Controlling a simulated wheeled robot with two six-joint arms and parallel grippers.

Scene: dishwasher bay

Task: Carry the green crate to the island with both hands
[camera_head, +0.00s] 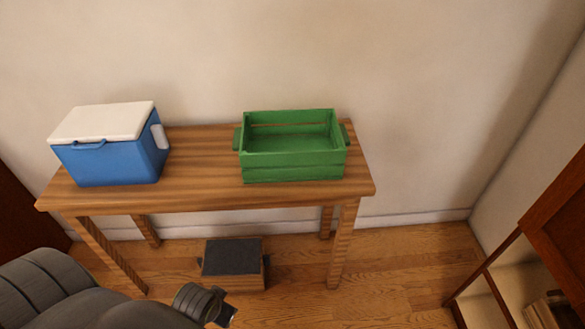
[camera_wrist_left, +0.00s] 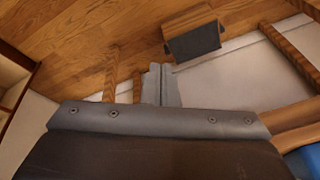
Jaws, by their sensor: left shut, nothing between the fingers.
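The green crate (camera_head: 295,172) stands upright and looks empty on the right half of a wooden table (camera_head: 205,192). It has a small handle at each end, left (camera_head: 237,138) and right (camera_head: 345,133). My left gripper (camera_head: 228,315) is low at the bottom edge of the head view, in front of the table and well apart from the crate. In the left wrist view its fingers (camera_wrist_left: 162,84) are together with nothing between them. My right gripper is in neither view. I cannot see any island here.
A blue cooler with a white lid (camera_head: 108,145) stands on the table's left half. A small dark-topped wooden box (camera_head: 233,258) is on the floor under the table. An open wooden shelf unit (camera_head: 510,275) is at the lower right. Bare floor lies between table and shelf.

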